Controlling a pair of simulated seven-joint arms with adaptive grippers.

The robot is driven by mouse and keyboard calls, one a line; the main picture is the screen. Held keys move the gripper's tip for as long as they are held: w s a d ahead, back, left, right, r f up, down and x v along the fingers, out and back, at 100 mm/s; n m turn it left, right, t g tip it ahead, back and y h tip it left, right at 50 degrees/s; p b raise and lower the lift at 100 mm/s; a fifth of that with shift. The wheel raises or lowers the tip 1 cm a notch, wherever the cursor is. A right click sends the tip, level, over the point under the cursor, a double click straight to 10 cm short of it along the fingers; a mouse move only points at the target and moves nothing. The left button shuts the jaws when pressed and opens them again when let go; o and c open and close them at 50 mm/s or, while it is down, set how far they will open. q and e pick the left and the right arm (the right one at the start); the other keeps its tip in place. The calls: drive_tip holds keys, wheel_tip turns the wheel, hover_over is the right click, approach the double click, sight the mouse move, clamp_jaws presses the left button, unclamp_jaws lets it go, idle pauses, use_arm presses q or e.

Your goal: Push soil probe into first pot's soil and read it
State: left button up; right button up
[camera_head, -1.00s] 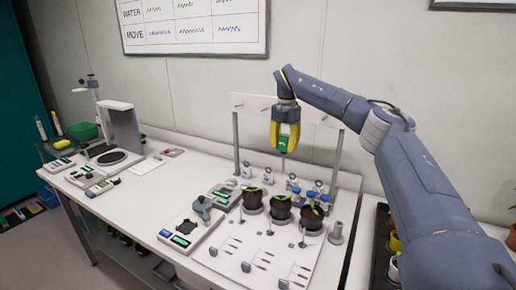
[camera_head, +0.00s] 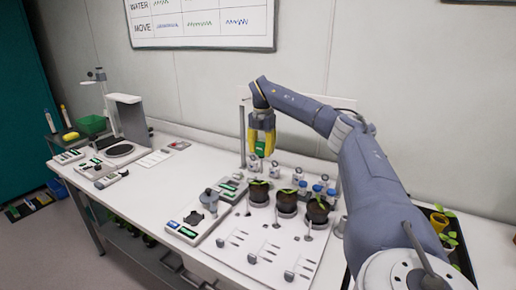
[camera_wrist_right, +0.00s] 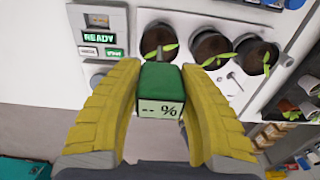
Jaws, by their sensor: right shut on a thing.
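The soil probe (camera_wrist_right: 161,88) has a green block-shaped head with a white display reading "-- %". My right gripper (camera_head: 262,152) has yellow fingers and is shut on the probe head, which sits between the fingers in the wrist view. The fingers are above and slightly behind the leftmost pot in the head view. Three dark pots with seedlings stand in a row: the leftmost pot (camera_head: 258,197), a middle pot (camera_head: 287,208) and a right pot (camera_head: 317,217). The probe's tip is hidden, so contact with soil cannot be seen. My left gripper is not in view.
A white rack board (camera_head: 262,250) holds the pots, with small hooks in front and blue-capped vials (camera_head: 316,188) behind. A device reading "READY" (camera_wrist_right: 98,38) is beside the pots. A tray with more seedlings (camera_head: 441,222) is at the right.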

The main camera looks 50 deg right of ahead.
drive_tip(key=shift+f, duration=2.6)
drive_tip(key=shift+f, duration=2.4)
drive_tip(key=o, duration=1.2)
